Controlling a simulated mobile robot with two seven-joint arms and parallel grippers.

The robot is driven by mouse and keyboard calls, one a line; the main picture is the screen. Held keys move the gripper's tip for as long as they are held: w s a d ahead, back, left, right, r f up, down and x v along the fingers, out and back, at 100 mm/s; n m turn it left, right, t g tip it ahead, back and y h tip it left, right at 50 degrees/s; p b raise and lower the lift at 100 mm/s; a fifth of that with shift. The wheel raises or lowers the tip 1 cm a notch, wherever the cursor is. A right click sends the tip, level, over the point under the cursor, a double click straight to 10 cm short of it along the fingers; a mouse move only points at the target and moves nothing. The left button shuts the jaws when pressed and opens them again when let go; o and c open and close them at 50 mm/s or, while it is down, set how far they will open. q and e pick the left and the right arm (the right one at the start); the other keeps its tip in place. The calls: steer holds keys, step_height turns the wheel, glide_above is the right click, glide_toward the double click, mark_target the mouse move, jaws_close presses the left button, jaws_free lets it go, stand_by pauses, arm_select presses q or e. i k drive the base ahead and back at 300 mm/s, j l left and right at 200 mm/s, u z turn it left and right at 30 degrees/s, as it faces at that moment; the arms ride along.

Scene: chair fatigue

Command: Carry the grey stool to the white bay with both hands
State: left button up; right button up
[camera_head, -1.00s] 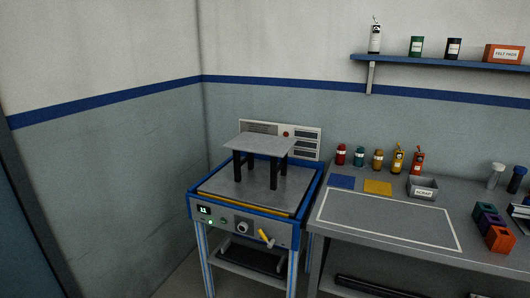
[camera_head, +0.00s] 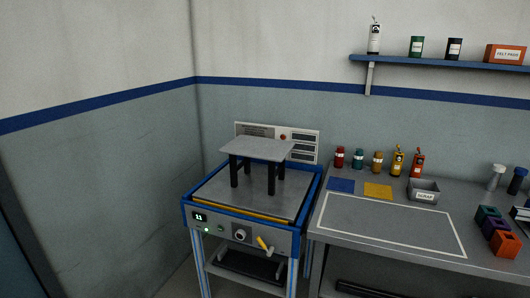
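The grey stool (camera_head: 257,149) stands upright on four dark legs on the metal top of a blue-framed test machine (camera_head: 213,203). The white bay (camera_head: 388,222) is a white rectangle outlined on the grey bench to the right of the machine, and its inside is empty. Neither of my grippers shows in the head view.
Blue (camera_head: 341,185) and yellow (camera_head: 378,191) pads, a scrap bin (camera_head: 423,191) and several small bottles (camera_head: 377,161) line the bench behind the bay. Coloured blocks (camera_head: 504,243) stand to its right. A yellow-handled lever (camera_head: 263,244) sticks out of the machine's front. A shelf (camera_head: 440,60) hangs above.

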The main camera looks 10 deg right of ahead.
mark_target(386, 220)
steer(key=i+j+z, duration=0.25)
steer(key=i, duration=0.2)
steer(key=i+j+z, duration=0.25)
steer(key=i+j, duration=0.1)
steer(key=i, duration=0.05)
